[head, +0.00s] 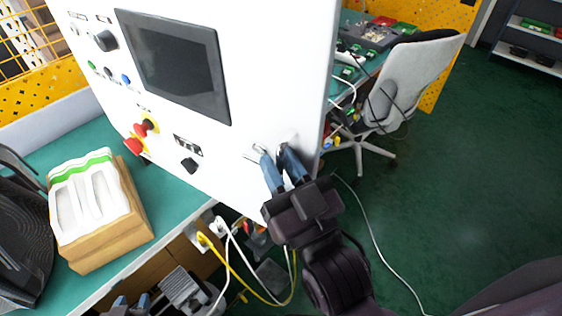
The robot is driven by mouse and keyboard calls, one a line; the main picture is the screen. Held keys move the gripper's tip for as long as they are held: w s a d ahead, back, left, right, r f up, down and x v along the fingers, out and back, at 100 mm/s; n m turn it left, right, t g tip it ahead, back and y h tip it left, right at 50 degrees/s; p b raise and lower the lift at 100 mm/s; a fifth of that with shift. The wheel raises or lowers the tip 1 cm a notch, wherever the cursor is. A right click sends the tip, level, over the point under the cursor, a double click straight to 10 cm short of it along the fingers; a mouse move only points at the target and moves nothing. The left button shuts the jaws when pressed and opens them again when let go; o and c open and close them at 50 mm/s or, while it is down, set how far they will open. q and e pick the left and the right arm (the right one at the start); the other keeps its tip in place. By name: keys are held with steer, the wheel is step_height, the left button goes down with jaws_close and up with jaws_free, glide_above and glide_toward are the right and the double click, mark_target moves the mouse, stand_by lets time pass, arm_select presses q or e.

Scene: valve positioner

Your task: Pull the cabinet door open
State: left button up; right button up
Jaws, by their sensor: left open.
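The white cabinet door (255,85) fills the upper middle of the head view. It carries a dark screen, knobs, buttons and a red emergency stop. My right gripper (273,150) reaches up to the lower right of the door, with its blue-grey fingertips at the door face beside a small metal piece (259,149), perhaps the handle. A narrow gap shows between the fingers, but I cannot tell whether they grip anything. My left gripper (131,303) is open at the bottom edge, low in front of the bench and away from the door.
A cardboard box with white trays (98,212) stands on the green bench (175,205) at left, beside a black object (22,240). Yellow and white cables (240,275) hang below the door. An office chair (405,85) stands behind right; green floor (455,190) is free there.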

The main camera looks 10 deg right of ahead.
steer(key=shift+o, duration=1)
steer(key=shift+s+d+f, duration=0.2)
steer(key=shift+s+f, duration=0.1)
steer(key=shift+s, duration=0.25)
steer(key=b+v, duration=0.1)
steer(key=v, duration=0.8)
steer(key=shift+s, duration=0.25)
steer(key=shift+o, duration=0.2)
